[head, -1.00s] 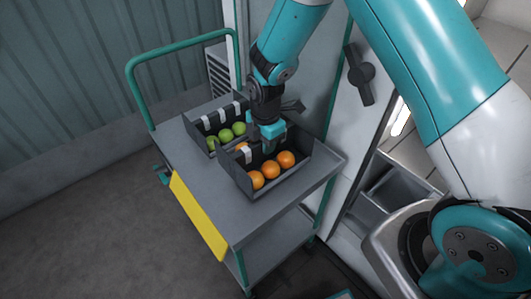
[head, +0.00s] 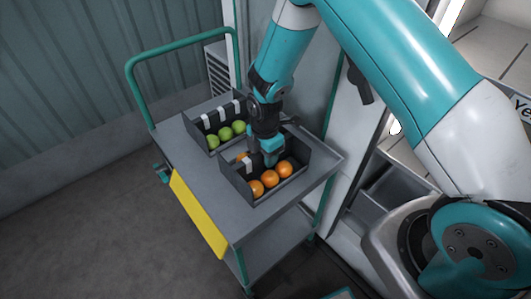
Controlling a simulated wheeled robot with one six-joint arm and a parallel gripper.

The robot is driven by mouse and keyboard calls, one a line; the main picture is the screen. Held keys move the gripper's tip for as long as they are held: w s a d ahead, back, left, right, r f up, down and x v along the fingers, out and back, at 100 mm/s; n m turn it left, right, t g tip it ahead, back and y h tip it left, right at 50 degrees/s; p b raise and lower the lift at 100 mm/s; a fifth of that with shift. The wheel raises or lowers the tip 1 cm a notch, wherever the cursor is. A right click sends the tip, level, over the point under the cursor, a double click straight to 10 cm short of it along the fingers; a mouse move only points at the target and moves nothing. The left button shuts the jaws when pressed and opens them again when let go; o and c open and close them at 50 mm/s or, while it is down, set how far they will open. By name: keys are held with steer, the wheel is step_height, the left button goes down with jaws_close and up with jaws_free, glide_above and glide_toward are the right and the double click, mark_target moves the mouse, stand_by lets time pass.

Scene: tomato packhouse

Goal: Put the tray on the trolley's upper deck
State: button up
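The trolley (head: 288,216) has a grey upper deck, green handle and a yellow panel on its near side. A dark grey tray (head: 297,187) with several orange fruits stands on the upper deck, in its front part. A second dark tray (head: 201,141) with green fruits stands on the deck behind it, towards the handle. My gripper (head: 268,160) points down over the orange-fruit tray, at its inner side. The fingertips are partly hidden by the tray and fruit, so I cannot tell whether they grip anything.
A lower deck (head: 270,240) shows under the upper one. A white wall panel with a dark handle (head: 360,85) stands close behind the trolley. A grey bin (head: 375,195) is to the right. The deck's front corner is bare, and the floor at left is clear.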

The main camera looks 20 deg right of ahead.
mark_target(265, 170)
step_height(265, 170, up, 12)
steer(key=shift+f+b, duration=0.15)
steer(key=shift+b, duration=0.5)
steer(key=s+a+r+m+y, duration=0.2)
steer(key=s+r+m, duration=0.5)
steer(key=s, duration=0.5)
steer(key=s+a+r+m+y, duration=0.2)
steer(key=s+r+m, duration=0.5)
steer(key=s+r, duration=0.4)
steer(key=shift+s+a+r+m, duration=0.15)
steer(key=shift+s+m, duration=0.15)
steer(key=shift+s, duration=0.6)
